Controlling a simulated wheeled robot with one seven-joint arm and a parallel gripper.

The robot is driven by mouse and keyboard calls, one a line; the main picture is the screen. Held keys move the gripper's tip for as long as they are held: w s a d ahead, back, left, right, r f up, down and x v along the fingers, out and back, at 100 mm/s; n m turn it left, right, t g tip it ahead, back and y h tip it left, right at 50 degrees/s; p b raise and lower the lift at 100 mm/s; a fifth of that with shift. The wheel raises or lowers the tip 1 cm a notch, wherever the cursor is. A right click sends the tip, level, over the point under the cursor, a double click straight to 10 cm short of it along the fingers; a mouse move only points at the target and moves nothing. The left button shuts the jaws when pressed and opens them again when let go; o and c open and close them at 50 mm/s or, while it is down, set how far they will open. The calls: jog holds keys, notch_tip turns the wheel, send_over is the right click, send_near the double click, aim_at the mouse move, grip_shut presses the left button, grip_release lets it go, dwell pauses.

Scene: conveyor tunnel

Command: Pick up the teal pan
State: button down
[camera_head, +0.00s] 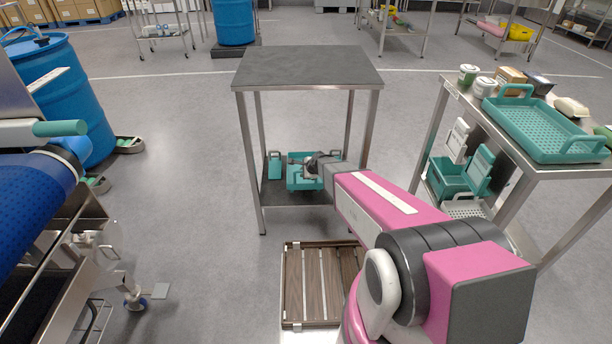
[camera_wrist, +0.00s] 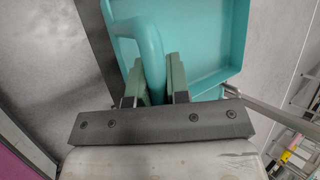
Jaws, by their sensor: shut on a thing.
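The teal pan (camera_head: 294,178) is at the lower shelf of the dark-topped table in the head view, partly hidden by my arm. In the wrist view the pan's shallow tray (camera_wrist: 205,45) fills the upper middle, with its rounded handle (camera_wrist: 149,45) toward me. My gripper (camera_wrist: 161,75) is shut on the handle, one finger on each side of it. In the head view my gripper (camera_head: 315,168) reaches under the tabletop at the pan. I cannot tell whether the pan touches the shelf.
The tabletop (camera_head: 305,66) is bare and sits above the pan, with metal legs around it. A small teal item (camera_head: 274,166) stands left of the pan. A wooden slatted pallet (camera_head: 318,285) lies on the floor in front. A side table holds a teal basket (camera_head: 540,128).

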jog(key=s+a+r, duration=0.6)
jog(key=s+a, duration=0.1)
jog(key=shift+a+r, duration=0.2)
jog(key=shift+a, duration=0.15)
